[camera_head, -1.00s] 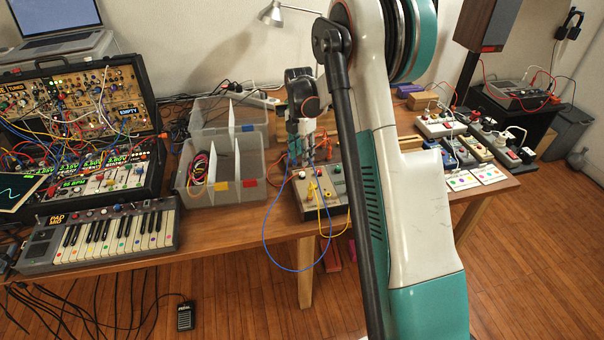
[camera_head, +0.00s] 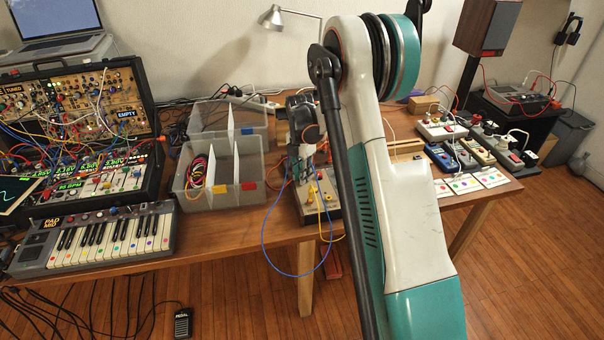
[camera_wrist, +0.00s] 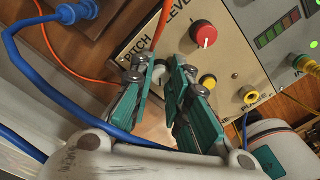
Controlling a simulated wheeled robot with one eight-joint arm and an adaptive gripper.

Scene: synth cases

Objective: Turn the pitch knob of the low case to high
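The low case (camera_head: 333,208), a small beige-fronted box, stands at the table's front edge in the head view, partly hidden behind my arm. The wrist view shows its panel (camera_wrist: 160,32) close up, with the words PITCH and LEVEL. The pitch knob (camera_wrist: 159,73), pale grey, sits below the word PITCH and between my fingers. A red level knob (camera_wrist: 204,34) is to its right. My gripper (camera_wrist: 161,70) has its teal fingers apart, one on each side of the pitch knob. I cannot tell whether the pads touch it. The knob's pointer is not readable.
A blue cable (camera_wrist: 50,62) and an orange cable (camera_wrist: 163,20) run close to my fingers. A yellow plug (camera_wrist: 249,95) is in the panel. Clear bins (camera_head: 222,180) stand left of the case, and a keyboard (camera_head: 100,238) is farther left. Wooden table shows between them.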

